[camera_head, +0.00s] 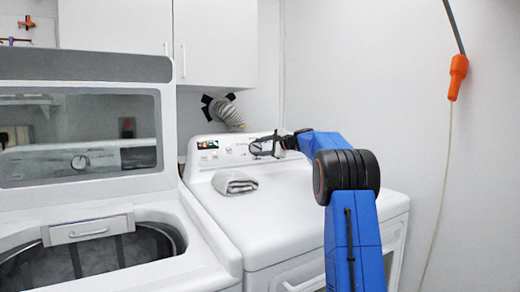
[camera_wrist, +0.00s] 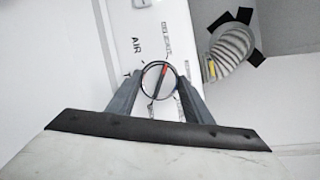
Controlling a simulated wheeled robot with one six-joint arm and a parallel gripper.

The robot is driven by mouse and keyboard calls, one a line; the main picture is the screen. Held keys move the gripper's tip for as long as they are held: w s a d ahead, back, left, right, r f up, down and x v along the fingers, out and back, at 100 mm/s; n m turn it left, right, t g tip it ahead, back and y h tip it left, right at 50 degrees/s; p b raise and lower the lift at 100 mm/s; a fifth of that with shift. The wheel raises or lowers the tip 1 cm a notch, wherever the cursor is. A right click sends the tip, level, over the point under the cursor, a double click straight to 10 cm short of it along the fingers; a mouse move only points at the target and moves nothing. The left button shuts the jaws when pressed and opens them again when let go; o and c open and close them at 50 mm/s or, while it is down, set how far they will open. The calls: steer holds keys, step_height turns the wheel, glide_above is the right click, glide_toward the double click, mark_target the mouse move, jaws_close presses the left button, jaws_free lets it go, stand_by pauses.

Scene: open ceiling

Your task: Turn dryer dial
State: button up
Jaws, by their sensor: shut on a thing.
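The white dryer (camera_head: 270,215) stands right of an open-lidded washer. Its control panel rises along the back edge, with a small display at its left end. In the wrist view the round dial (camera_wrist: 158,80) has a dark bar and a red mark pointing to the upper right, with printed words around it on the panel. My gripper (camera_wrist: 160,84) is shut on the dial, one finger on each side of it. In the head view my gripper (camera_head: 262,147) reaches to the panel from the right, and the dial there is mostly hidden by the fingers.
A folded grey towel (camera_head: 234,182) lies on the dryer top. The washer lid (camera_head: 85,67) stands open at left. A vent hose (camera_head: 228,113) comes from the wall behind the panel. White cabinets (camera_head: 215,40) hang above. An orange-handled cord (camera_head: 457,77) hangs at right.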

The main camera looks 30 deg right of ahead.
steer(key=shift+f, duration=0.1)
stand_by(0.3)
steer(key=o, duration=1)
steer(key=shift+o, duration=0.2)
steer(key=shift+s, duration=0.15)
steer(key=v, duration=1.7)
steer(key=shift+s, duration=0.1)
